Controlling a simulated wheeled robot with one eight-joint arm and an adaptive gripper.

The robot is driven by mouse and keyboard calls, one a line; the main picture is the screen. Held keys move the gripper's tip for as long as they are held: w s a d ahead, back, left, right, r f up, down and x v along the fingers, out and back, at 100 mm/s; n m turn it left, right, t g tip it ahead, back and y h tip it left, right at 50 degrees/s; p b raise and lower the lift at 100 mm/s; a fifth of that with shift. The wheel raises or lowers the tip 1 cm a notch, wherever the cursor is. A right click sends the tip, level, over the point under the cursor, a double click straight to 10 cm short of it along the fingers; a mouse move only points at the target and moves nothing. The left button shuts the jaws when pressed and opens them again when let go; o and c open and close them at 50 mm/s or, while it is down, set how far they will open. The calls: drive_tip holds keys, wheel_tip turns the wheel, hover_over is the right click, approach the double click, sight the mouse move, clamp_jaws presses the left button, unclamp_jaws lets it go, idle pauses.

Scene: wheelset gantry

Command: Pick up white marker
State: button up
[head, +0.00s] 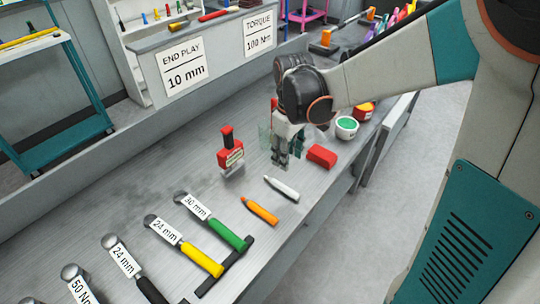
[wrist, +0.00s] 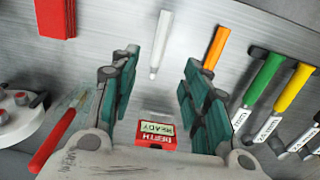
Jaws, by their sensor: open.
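The white marker (head: 281,188) lies on the grey bench, with an orange marker (head: 259,211) to its left. In the wrist view, the white marker (wrist: 161,42) appears beyond my fingertips, in line with the gap between them. My gripper (head: 281,163) points down above the bench, behind the white marker in the head view. Its two teal-padded fingers (wrist: 160,72) are apart and hold nothing. The marker is apart from the fingers and fully visible in the head view.
A red labelled stamp-like object (head: 230,152) stands left of my gripper; a red block (head: 321,156) lies to its right. Pots with green (head: 346,127) and red contents stand farther right. Several labelled hammer-like tools, including a yellow-handled one (head: 202,261), fill the bench's near left.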

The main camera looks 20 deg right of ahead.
drive_tip(key=b, duration=0.3)
hover_over(284, 186)
drive_tip(key=f, duration=0.8)
drive_tip(key=shift+s+d+f, duration=0.2)
drive_tip(key=shift+f, duration=0.2)
drive_tip(key=shift+w+a+f+b, duration=0.15)
drive_tip(key=shift+f+b, duration=0.7)
drive_tip(key=shift+f, duration=1.75)
clamp_jaws()
